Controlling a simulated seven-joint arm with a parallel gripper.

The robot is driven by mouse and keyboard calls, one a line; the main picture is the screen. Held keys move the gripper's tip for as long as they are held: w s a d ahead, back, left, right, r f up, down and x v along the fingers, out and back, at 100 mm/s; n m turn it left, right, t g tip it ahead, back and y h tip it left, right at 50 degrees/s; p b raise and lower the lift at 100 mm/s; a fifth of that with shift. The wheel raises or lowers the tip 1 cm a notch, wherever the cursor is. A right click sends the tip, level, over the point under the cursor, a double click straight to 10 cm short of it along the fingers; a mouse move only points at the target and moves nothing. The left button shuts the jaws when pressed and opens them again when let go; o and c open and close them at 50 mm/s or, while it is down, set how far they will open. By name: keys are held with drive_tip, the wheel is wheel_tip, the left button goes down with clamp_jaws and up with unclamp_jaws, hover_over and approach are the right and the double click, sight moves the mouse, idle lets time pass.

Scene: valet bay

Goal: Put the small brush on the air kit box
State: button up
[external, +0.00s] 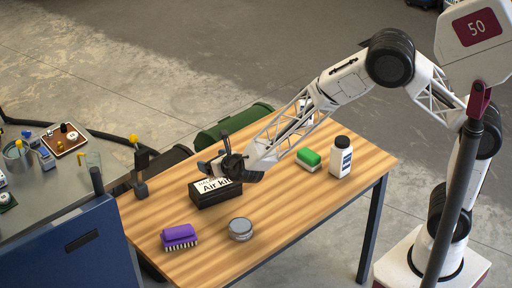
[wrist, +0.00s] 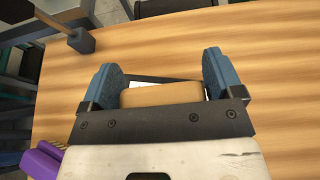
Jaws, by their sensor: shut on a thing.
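The air kit box (external: 207,198) is black with a white label reading "Air kit" and lies near the middle left of the wooden table. My gripper (external: 213,168) is right above the box in the external view. In the wrist view, my gripper's blue fingers (wrist: 170,82) are shut on a tan, wood-coloured block, which looks like the back of the small brush (wrist: 162,94). A strip of the box's white label (wrist: 142,85) shows just beyond it. The brush's underside is hidden, and I cannot tell whether it touches the box.
A purple brush (external: 179,235) and a round grey tin (external: 241,229) lie toward the front of the table (external: 290,208). A green-topped brush (external: 308,158) and a white bottle (external: 341,158) stand to the right. A dark upright tool (external: 140,187) stands at the left edge.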

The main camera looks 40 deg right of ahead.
drive_tip(key=shift+w, duration=0.15)
drive_tip(key=shift+w+a, duration=0.15)
drive_tip(key=shift+w, duration=0.1)
drive_tip(key=shift+f, duration=1.8)
drive_tip(key=shift+f, duration=0.15)
drive_tip(key=o, duration=0.7)
drive_tip(key=shift+r, duration=0.2)
drive_tip(key=shift+v, duration=5.95)
